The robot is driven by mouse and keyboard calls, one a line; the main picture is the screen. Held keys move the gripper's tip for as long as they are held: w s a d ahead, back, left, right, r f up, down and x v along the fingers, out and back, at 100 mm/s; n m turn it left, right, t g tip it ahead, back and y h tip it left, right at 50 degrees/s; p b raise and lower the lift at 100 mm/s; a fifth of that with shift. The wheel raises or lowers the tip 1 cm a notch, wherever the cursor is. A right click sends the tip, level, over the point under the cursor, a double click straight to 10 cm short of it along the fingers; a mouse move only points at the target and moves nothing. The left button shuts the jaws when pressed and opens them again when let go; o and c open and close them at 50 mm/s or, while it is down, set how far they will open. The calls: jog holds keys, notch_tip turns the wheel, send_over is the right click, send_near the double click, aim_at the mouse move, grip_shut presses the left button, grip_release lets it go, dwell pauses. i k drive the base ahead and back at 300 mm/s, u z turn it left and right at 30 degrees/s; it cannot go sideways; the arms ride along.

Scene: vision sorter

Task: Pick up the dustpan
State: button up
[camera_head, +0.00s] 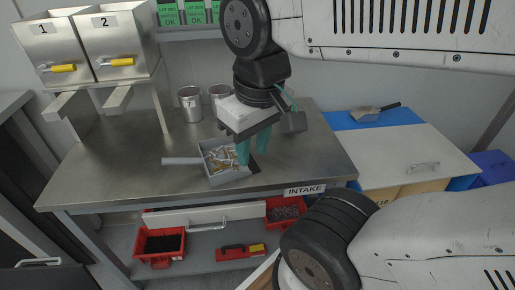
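A grey, open-topped pan (231,177) with a straight handle (182,161) pointing left sits on the steel table. It holds many small brass and pale pieces. A flat metal scoop (366,114) with a black handle, shaped like a dustpan, lies on the blue surface at the right. My gripper (254,147) points down over the right side of the grey pan. Its two teal fingers stand apart with nothing visible between them. The left finger overlaps the pan's right part in the picture; I cannot tell whether it touches.
The steel table (120,160) is mostly clear. Two metal cups (190,104) stand at its back, near hoppers marked 1 and 2 (125,45). Red bins (160,244) sit on the shelf below. A white lid (410,155) with a handle is at the right.

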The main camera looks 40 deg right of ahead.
aim_at(218, 157)
jog(key=z, duration=1.65)
jog(key=k, duration=1)
jog(key=u, duration=1.05)
